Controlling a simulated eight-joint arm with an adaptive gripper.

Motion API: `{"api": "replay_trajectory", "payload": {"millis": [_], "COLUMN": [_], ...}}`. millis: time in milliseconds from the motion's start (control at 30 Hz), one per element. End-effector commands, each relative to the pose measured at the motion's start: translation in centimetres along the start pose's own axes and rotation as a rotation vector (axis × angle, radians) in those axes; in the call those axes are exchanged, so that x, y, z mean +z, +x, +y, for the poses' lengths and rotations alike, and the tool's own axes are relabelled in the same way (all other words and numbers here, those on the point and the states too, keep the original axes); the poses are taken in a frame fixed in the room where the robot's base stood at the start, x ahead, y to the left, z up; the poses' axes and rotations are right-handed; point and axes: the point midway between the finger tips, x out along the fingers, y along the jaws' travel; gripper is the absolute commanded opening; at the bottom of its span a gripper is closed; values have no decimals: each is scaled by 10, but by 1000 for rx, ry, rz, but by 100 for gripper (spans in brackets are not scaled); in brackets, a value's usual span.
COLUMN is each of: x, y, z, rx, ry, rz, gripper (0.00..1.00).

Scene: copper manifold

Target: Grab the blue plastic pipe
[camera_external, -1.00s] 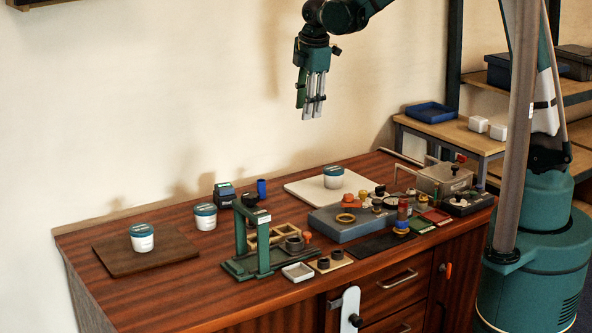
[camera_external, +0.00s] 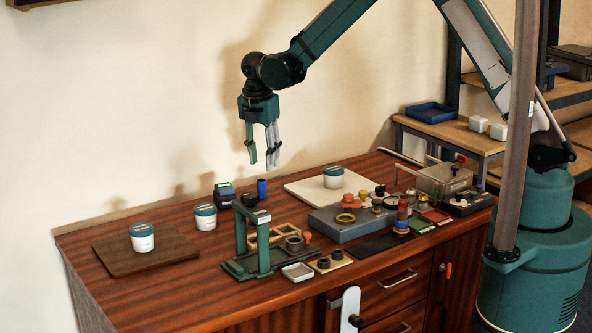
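The blue plastic pipe (camera_external: 261,189) is a short blue cylinder standing upright near the back of the wooden desk, close to the wall. A dark green and black box stands just to its left. My gripper (camera_external: 262,163) points downward in the air, above the pipe in the picture. Its fingers are apart, with a gap between them, and nothing is held. How far it is from the pipe in depth I cannot tell.
A dark green box (camera_external: 224,195) and a green press frame (camera_external: 254,240) stand near the pipe. White jars with teal lids (camera_external: 205,216) stand to the left. A grey block (camera_external: 352,222) with several fittings lies to the right.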

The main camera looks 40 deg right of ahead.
Motion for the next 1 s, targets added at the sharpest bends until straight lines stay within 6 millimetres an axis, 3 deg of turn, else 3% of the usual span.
{"api": "replay_trajectory", "payload": {"millis": [200, 633, 1000], "x": [-9, -9, -9], "y": [16, 19, 43], "z": [6, 7, 7], "rx": [-14, -15, -14], "ry": [-49, -53, -52], "rz": [-2, -2, -2], "gripper": [33, 33, 33]}}
